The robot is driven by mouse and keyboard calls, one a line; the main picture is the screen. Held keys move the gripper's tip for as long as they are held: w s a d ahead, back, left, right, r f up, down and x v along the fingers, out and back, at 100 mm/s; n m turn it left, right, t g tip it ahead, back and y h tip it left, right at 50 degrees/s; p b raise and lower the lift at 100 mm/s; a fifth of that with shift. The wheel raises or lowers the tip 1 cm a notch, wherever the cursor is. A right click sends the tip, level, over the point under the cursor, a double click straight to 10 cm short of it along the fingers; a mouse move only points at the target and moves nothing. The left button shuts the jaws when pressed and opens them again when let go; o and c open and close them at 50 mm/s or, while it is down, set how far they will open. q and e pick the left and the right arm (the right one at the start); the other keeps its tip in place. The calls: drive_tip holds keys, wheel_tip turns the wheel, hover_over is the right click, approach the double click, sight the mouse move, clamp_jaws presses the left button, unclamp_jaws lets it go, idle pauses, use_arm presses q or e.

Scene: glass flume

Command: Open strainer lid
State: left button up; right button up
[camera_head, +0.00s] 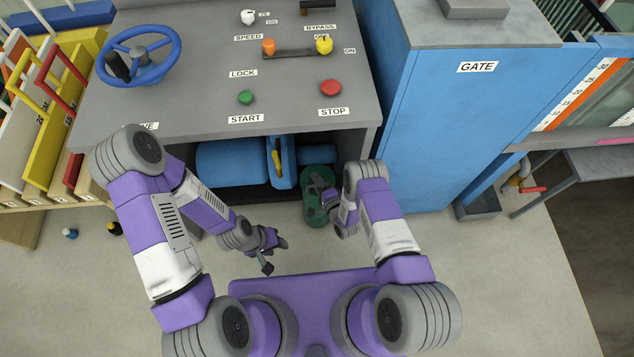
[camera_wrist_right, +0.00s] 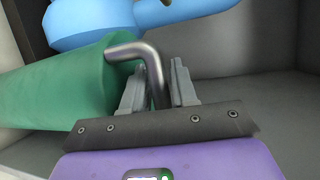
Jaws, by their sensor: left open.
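The strainer is a green cylinder (camera_head: 318,181) low under the grey console, partly covered by my right gripper in the head view. In the right wrist view its green end (camera_wrist_right: 60,95) is at the left, with a bent grey metal handle (camera_wrist_right: 152,62) coming out of it. My right gripper (camera_head: 328,197) is at the strainer. Its two fingers (camera_wrist_right: 158,78) stand on either side of the handle; whether they press on it is not clear. My left gripper (camera_head: 276,255) is open and empty above the floor, left of the strainer.
The console (camera_head: 195,105) overhangs the strainer. A blue pipe (camera_head: 230,162) with a yellow lever (camera_head: 276,158) lies beside it. A blue cabinet (camera_head: 460,120) labelled GATE stands to the right. The floor (camera_head: 510,260) at the front right is clear.

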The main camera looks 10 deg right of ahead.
clamp_jaws()
idle(0.3)
drive_tip(key=shift+w+r+m+g+p, duration=0.15)
drive_tip(key=shift+w+r+g+p, duration=0.15)
drive_tip(key=shift+r+g+p, duration=0.15)
drive_tip(key=shift+w+r+m+g+p, duration=0.15)
drive_tip(key=shift+w+r+g+p, duration=0.15)
drive_tip(key=shift+r+p, duration=0.2)
drive_tip(key=shift+w+r+g+h+p, duration=0.3)
drive_tip(key=shift+w+r+g+p, duration=0.1)
drive_tip(key=shift+r+g, duration=0.25)
drive_tip(key=shift+w+r+m+g, duration=0.3)
drive_tip(key=shift+w+m+g, duration=0.15)
drive_tip(key=shift+g, duration=0.25)
drive_tip(key=shift+w+r+m+g+h+b, duration=0.2)
drive_tip(key=shift+w+r+g, duration=0.1)
drive_tip(key=shift+w+g, duration=0.25)
drive_tip(key=shift+w+r+m+g+h+b, duration=0.15)
drive_tip(key=shift+w+r+g, duration=0.1)
drive_tip(key=shift+w+g, duration=0.25)
drive_tip(key=shift+s, duration=0.1)
unclamp_jaws()
